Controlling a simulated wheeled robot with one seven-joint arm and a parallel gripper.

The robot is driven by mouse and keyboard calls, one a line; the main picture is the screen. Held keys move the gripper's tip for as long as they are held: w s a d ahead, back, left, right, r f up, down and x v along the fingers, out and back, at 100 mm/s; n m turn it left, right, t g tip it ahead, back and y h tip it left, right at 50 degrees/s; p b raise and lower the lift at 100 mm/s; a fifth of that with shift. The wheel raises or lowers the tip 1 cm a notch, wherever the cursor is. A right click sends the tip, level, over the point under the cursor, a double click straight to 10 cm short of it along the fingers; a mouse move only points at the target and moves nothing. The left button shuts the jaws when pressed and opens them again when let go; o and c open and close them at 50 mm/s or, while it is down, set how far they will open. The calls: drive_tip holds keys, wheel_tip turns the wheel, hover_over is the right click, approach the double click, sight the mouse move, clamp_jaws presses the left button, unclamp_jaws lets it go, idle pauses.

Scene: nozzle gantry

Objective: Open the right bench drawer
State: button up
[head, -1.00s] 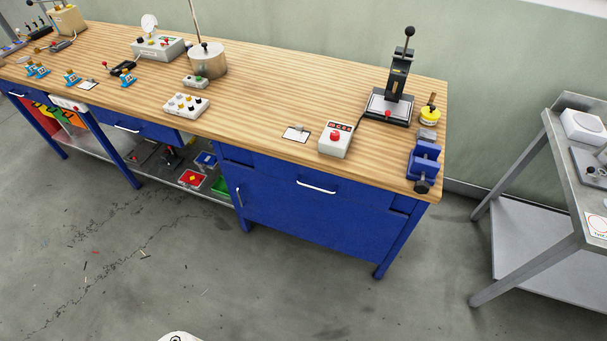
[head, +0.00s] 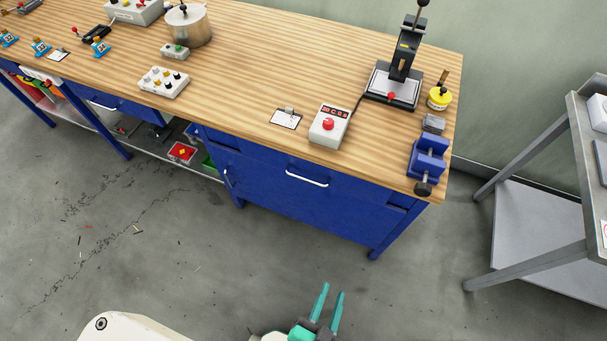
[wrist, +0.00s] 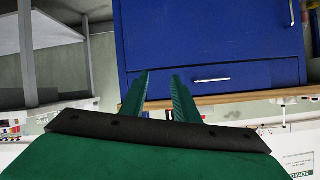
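The right bench drawer (head: 265,168) is a blue front just under the wooden top at the bench's right end. It looks closed, flush with the cabinet. Its white bar handle (head: 307,179) is also in the wrist view (wrist: 211,80), where the bench appears upside down. My gripper (head: 332,290) has two green fingers, apart and empty, at the bottom of the head view. It is in front of the bench, clear of the handle. In the wrist view the fingertips (wrist: 162,73) appear to the left of the handle.
A blue cabinet door (wrist: 210,30) adjoins the drawer. A blue vise (head: 428,158), a box with a red button (head: 329,125) and a black press (head: 394,85) stand on the wooden top (head: 240,75). A grey metal table (head: 540,225) stands right.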

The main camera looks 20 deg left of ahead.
drive_tip(key=w+f+m+g+y, duration=0.25)
drive_tip(key=w+f, duration=0.25)
drive_tip(key=f, duration=0.5)
drive_tip(key=m+g+y, duration=0.1)
drive_tip(key=g+y, duration=0.3)
drive_tip(key=y, duration=1)
approach(305, 179)
drive_tip(key=shift+t+h, duration=0.25)
drive_tip(key=shift+h, duration=0.1)
drive_tip(key=x, duration=1)
drive_tip(key=shift+s+a, duration=0.1)
drive_tip(key=shift+a, duration=0.05)
clamp_jaws()
